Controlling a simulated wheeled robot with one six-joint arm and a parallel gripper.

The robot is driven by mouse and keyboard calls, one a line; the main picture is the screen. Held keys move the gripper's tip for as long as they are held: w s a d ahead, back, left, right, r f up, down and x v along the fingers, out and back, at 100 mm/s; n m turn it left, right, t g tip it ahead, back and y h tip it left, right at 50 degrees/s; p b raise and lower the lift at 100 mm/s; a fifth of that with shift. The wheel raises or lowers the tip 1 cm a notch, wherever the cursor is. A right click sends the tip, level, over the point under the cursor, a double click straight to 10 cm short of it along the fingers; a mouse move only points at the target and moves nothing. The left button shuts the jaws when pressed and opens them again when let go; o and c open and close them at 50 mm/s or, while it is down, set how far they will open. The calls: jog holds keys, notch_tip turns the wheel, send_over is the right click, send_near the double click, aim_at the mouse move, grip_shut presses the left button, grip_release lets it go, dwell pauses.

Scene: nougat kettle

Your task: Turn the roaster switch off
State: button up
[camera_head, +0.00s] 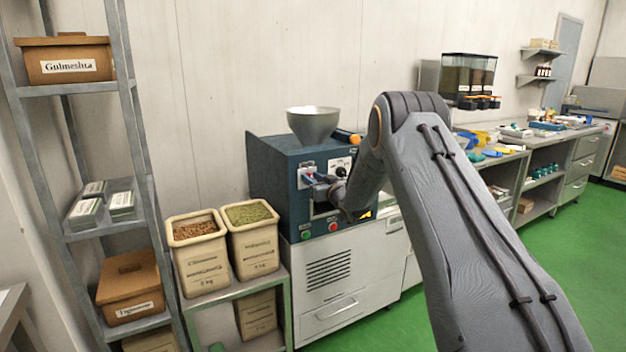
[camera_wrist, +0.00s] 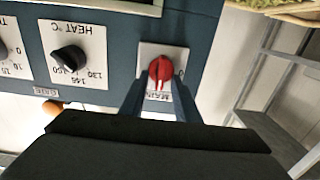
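The roaster (camera_head: 275,168) is a dark blue machine with a grey funnel on top. Its switch is a red rotary knob (camera_wrist: 162,70) on a white plate marked MAIN in the wrist view, which shows the panel upside down. A pale line runs roughly up and down on the knob, and a 0 is printed at the plate's right. My gripper (camera_wrist: 159,98) is open, with one finger on each side of the knob's lower part; contact cannot be told. In the head view my gripper (camera_head: 316,183) is at the roaster's front panel, and my arm covers part of it.
A black HEAT dial (camera_wrist: 70,58) sits left of the switch in the wrist view. Green (camera_head: 306,235) and red (camera_head: 333,227) buttons are below. Two bins (camera_head: 200,262) stand on a low table left of the roaster. A metal shelf (camera_head: 140,110) is farther left.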

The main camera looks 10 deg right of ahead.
grip_shut()
jog(key=shift+n+b, duration=0.4)
jog(key=n+b, duration=0.5)
jog(key=f+n+b, duration=0.1)
jog(key=n+b, duration=0.4)
jog(key=n, duration=0.1)
jog(key=a+n+b, duration=0.1)
jog(key=n+b, duration=0.5)
jog(key=shift+s+a+f, duration=0.1)
jog(key=shift+s+f, duration=0.1)
jog(key=shift+f, duration=0.05)
dwell(0.3)
